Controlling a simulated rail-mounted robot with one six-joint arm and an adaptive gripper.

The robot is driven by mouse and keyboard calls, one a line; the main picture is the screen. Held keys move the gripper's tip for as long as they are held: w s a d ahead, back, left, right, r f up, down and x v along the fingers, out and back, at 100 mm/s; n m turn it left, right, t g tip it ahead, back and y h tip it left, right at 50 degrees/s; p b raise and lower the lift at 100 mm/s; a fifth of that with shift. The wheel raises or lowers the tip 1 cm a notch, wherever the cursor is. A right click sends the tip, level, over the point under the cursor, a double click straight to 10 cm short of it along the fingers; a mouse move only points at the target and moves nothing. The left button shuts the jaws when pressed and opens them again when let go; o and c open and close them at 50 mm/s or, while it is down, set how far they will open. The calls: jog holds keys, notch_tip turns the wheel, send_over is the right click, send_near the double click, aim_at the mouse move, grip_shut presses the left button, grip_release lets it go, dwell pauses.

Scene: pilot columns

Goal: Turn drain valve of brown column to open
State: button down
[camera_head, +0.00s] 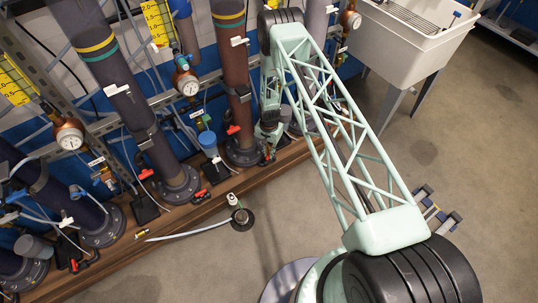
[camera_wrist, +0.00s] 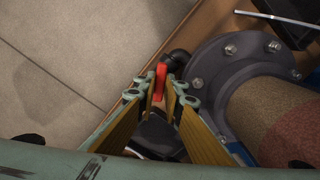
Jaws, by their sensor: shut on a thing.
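The brown column (camera_head: 233,75) stands on a dark bolted flange (camera_head: 243,153) on the wooden ledge. In the wrist view, its flange (camera_wrist: 213,68) and tan and reddish lower pipe (camera_wrist: 265,108) fill the right side. The red drain valve handle (camera_wrist: 160,80) sits beside the flange, near a black pipe fitting (camera_wrist: 178,60). My gripper (camera_wrist: 162,92) is shut on the red handle, one finger on each side. In the head view, my gripper (camera_head: 268,153) is low, just right of the column's base. The handle's lower part and the valve body are mostly hidden by the fingers.
More columns stand along the ledge, including a dark one (camera_head: 125,95) to the left. A gauge (camera_head: 187,84) hangs left of the brown column. A white hose (camera_head: 190,231) lies by a floor drain (camera_head: 242,217). The floor (camera_head: 400,160) on the right is mostly clear, below a white sink (camera_head: 410,35).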

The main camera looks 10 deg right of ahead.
jog(key=n+b, duration=0.2)
jog(key=n, duration=0.4)
jog(key=n+b, duration=0.1)
jog(key=n, duration=0.4)
dwell(0.3)
jog(key=shift+n, duration=0.4)
jog(key=c, duration=2.7)
grip_release()
jog(key=shift+r, duration=0.1)
jog(key=shift+r, duration=5.9)
